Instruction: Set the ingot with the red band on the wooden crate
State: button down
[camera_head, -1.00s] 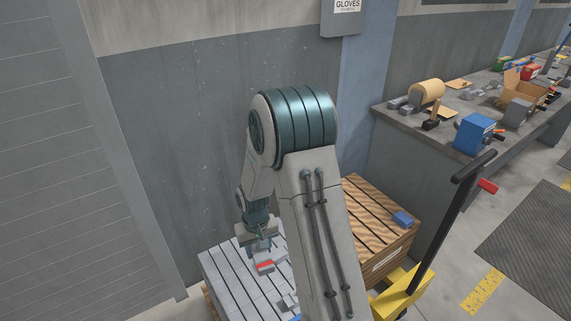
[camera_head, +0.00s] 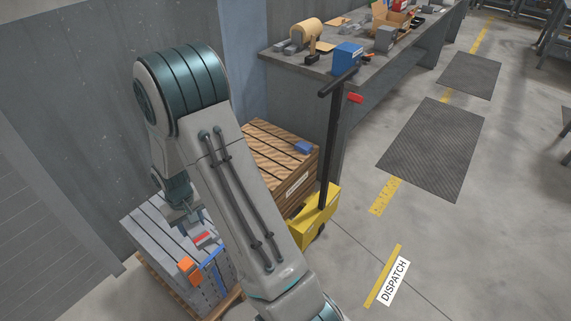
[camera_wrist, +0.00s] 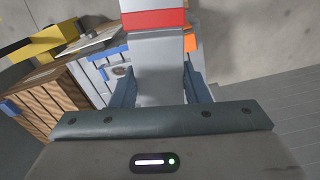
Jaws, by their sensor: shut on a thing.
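The ingot with the red band (camera_wrist: 155,65) is a grey bar with a red stripe across it. In the wrist view it lies between the two fingers of my gripper (camera_wrist: 160,88), which is shut on it. In the head view the red band (camera_head: 201,237) shows just below my gripper (camera_head: 188,212), over the grey slatted stack (camera_head: 150,232). I cannot tell whether the ingot is clear of the stack. The wooden crate (camera_head: 268,148) stands to the right, partly behind my arm. It also shows at the left of the wrist view (camera_wrist: 48,108).
A blue-marked piece (camera_head: 303,148) lies on the crate's right end. An orange piece (camera_head: 187,266) and a blue piece (camera_head: 212,255) are on the grey stack. A yellow pallet truck (camera_head: 318,212) with a tall black handle stands beside the crate. Floor at right is open.

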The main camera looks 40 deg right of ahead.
aim_at(282, 163)
jog(key=k, duration=1.1)
jog(key=z, duration=1.45)
jog(key=i, duration=1.35)
jog(key=u, duration=1)
jog(key=i, duration=0.8)
jog(key=u, duration=0.05)
